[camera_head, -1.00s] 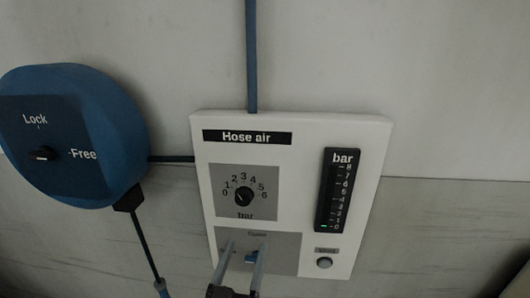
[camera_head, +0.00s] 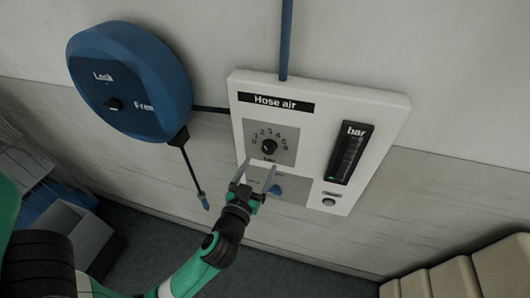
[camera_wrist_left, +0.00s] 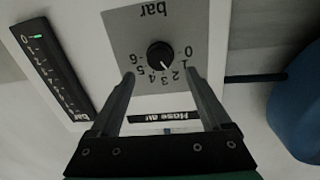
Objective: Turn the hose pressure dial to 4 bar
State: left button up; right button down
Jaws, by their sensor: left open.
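The hose pressure dial (camera_head: 268,147) is a black knob on a grey plate marked 0 to 6 bar, on the white "Hose air" panel (camera_head: 390,108). In the left wrist view the dial (camera_wrist_left: 160,55) appears upside down; its white mark points around 2 to 3, exact value unclear. My left gripper (camera_head: 260,164) is open and empty, its fingertips just below the dial in the head view. In the wrist view its fingers (camera_wrist_left: 160,73) lie either side of the dial's line, apart from the knob. My right gripper is not in view.
A bar gauge (camera_head: 348,150) shows green only at its bottom. A blue lever (camera_head: 277,190) and a round button (camera_head: 328,202) sit low on the panel. A blue hose reel (camera_head: 150,75) hangs left.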

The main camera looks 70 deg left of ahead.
aim_at(268, 150)
pick_arm(q)
jog(key=x, duration=0.5)
jog(key=shift+w+a+p, duration=0.2)
jog(key=shift+p, duration=0.15)
grip_shut()
